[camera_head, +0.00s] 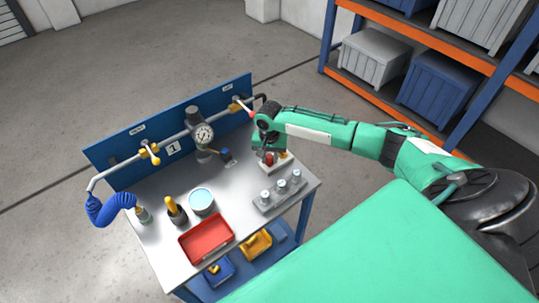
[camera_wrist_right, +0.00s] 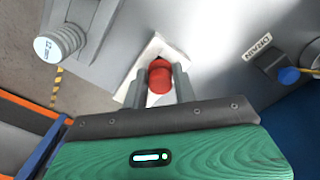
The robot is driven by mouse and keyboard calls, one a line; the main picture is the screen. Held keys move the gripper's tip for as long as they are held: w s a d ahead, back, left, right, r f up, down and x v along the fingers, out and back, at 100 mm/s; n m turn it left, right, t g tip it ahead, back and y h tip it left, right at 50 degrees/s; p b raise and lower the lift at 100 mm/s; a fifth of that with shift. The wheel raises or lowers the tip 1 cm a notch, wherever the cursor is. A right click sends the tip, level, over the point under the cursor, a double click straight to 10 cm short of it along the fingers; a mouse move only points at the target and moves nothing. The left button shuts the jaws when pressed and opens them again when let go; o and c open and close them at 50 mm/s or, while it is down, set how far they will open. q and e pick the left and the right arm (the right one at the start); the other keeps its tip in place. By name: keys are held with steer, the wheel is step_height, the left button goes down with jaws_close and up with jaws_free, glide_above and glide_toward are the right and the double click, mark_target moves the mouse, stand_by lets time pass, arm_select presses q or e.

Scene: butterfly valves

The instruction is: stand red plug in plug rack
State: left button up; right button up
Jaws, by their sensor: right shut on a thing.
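The red plug (camera_head: 268,160) is between the fingers of my right gripper (camera_head: 266,150), at the right back part of the bench. In the right wrist view the plug (camera_wrist_right: 160,76) shows between the two grey fingertips of the right gripper (camera_wrist_right: 160,84), which is shut on it. A white block (camera_head: 272,167), which looks like the plug rack, lies right under the plug; it also shows in the wrist view (camera_wrist_right: 149,50). I cannot tell how deep the plug sits in it. The fingers hide part of the block. My left gripper is not in view.
A grey holder (camera_head: 265,207) with several pale-topped cylinders stands close in front. A red tray (camera_head: 207,239), a light-blue-topped can (camera_head: 201,202) and a yellow-handled tool (camera_head: 175,210) stand to the left. A pipe with a gauge (camera_head: 203,135) runs along the blue back panel.

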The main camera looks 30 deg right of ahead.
steer(key=shift+f, duration=0.3)
stand_by(0.6)
steer(key=o, duration=1.5)
steer(key=shift+c, duration=0.2)
steer(key=shift+r+p, duration=3.8)
steer(key=shift+p, duration=0.45)
steer(key=shift+f, duration=0.1)
